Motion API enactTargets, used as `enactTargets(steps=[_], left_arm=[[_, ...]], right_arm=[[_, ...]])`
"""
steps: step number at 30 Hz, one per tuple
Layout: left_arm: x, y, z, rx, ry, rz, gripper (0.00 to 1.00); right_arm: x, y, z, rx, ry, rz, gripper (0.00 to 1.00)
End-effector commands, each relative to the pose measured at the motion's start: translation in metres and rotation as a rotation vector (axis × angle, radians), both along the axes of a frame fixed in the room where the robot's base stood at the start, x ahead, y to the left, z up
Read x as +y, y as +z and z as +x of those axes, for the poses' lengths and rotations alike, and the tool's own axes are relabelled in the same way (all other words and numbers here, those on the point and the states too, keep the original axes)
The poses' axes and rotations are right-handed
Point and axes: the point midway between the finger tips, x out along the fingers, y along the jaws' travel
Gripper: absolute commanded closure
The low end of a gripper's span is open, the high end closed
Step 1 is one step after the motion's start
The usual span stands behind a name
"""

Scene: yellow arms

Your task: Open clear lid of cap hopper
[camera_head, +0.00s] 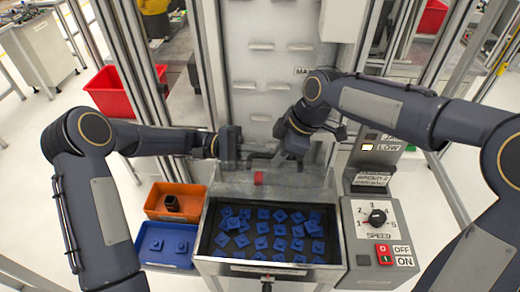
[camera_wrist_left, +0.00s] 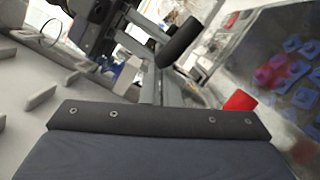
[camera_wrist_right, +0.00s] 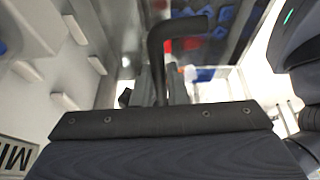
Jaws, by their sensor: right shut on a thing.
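The cap hopper (camera_head: 206,238) stands front centre with several blue caps (camera_head: 279,229) in it. Its clear lid (camera_head: 292,181) shows as a faint see-through panel at the hopper's back; its exact tilt is hard to tell. A black bent handle (camera_head: 262,155) is above that panel, and it also shows in the right wrist view (camera_wrist_right: 160,50). My right gripper (camera_head: 284,153) is shut on the handle. My left gripper (camera_head: 243,153) is just left of the handle, close to the right gripper; its finger gap cannot be made out.
A small red block (camera_head: 259,178) is at the hopper's back. An orange bin (camera_head: 155,213) and a blue bin (camera_head: 150,257) lie to the left. The speed control box (camera_head: 362,240) stands to the right. A white panel (camera_head: 270,70) rises behind my grippers.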

Motion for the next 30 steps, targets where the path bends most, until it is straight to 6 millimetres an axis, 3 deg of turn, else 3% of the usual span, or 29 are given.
enactTargets(steps=[1,3,4,9,30], left_arm=[[-0.0038,0.0039,-0.0060,-0.001,-0.022,-0.012,1.00],[-0.0043,0.0045,-0.0067,-0.001,-0.025,-0.013,1.00],[-0.0045,0.0049,-0.0069,-0.001,-0.025,-0.014,1.00],[-0.0055,0.0052,-0.0076,-0.002,-0.029,-0.015,1.00],[-0.0039,0.0044,-0.0054,0.000,-0.022,-0.012,1.00]], right_arm=[[-0.0053,-0.0043,0.0108,-0.022,-0.018,-0.003,1.00],[-0.0055,-0.0038,0.0116,-0.024,-0.019,-0.002,1.00],[-0.0056,-0.0036,0.0120,-0.024,-0.020,-0.002,0.86],[-0.0057,-0.0023,0.0128,-0.026,-0.021,0.000,0.66],[-0.0026,0.0021,0.0103,-0.028,-0.017,0.006,0.66]])
